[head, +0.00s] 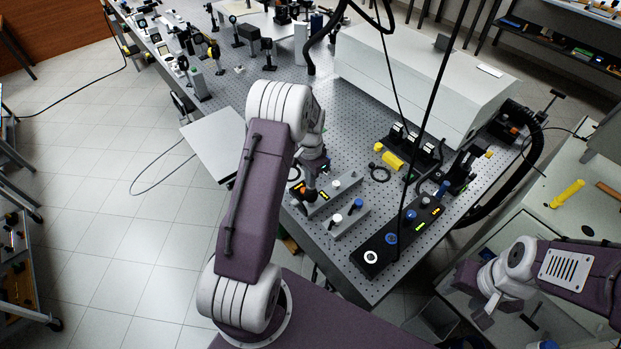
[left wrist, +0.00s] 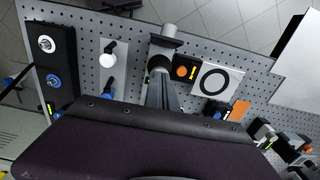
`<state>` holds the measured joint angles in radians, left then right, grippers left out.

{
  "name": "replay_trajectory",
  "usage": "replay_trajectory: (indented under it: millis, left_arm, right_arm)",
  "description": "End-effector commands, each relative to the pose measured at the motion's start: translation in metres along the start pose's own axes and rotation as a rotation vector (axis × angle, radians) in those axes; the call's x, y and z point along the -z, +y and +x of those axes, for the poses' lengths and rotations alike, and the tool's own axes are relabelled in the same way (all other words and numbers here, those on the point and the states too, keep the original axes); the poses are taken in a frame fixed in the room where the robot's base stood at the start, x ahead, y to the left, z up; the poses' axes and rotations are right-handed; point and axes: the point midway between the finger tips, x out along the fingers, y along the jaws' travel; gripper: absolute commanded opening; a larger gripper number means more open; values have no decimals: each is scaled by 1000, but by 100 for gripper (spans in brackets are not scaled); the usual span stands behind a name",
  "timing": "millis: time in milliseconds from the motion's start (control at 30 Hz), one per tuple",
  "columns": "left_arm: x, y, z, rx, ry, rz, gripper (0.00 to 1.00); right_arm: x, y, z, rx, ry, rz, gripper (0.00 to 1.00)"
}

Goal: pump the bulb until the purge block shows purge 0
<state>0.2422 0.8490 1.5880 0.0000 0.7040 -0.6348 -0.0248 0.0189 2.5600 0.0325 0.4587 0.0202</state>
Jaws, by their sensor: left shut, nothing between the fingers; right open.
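I cannot tell which part is the bulb or which is the purge block, and no purge number is readable. Contact of the fingers is unclear. My right gripper (head: 484,309) is open and empty at the lower right.
A grey plate with a white knob (head: 335,219) and a blue knob (head: 358,203) lies to the right. A black panel (head: 402,240) with several knobs is beyond it. A large white housing (head: 420,85) stands behind. A right-hand bench holds a yellow cylinder (head: 568,193).

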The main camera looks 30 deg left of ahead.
Motion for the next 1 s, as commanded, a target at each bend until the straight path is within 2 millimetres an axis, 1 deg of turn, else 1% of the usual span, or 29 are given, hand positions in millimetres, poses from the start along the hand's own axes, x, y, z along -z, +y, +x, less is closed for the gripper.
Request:
replay_trajectory:
  millis: [33,100,467,567,667,700,733,767,800,1000]
  left_arm:
    - [0,0,12,-1,-1,0,0]
    - [0,0,21,-1,-1,0,0]
    - [-1,2,17,-4,-5,0,0]
    - [1,3,3,-3,-3,0,0]
    - [4,6,-22,1,1,0,0]
    - [6,8,-34,3,4,1,0]
    - [8,8,-34,5,7,1,0]
    - [8,7,-35,6,9,0,0]
    - [8,7,-44,7,10,0,0]
    - [8,7,-91,7,10,0,0]
  right_arm:
    - [-1,0,10,0,0,0,48]
    - [-2,0,17,0,0,0,48]
    - [-1,0,12,0,0,0,48]
    - [0,0,0,0,0,0,48]
    - [2,0,-19,0,0,0,48]
    - [3,0,-28,0,0,0,48]
    - [3,0,-22,0,1,0,48]
    - [2,0,-10,0,2,0,48]
    - [1,0,-5,0,0,0,48]
    - [-1,0,7,0,-1,0,48]
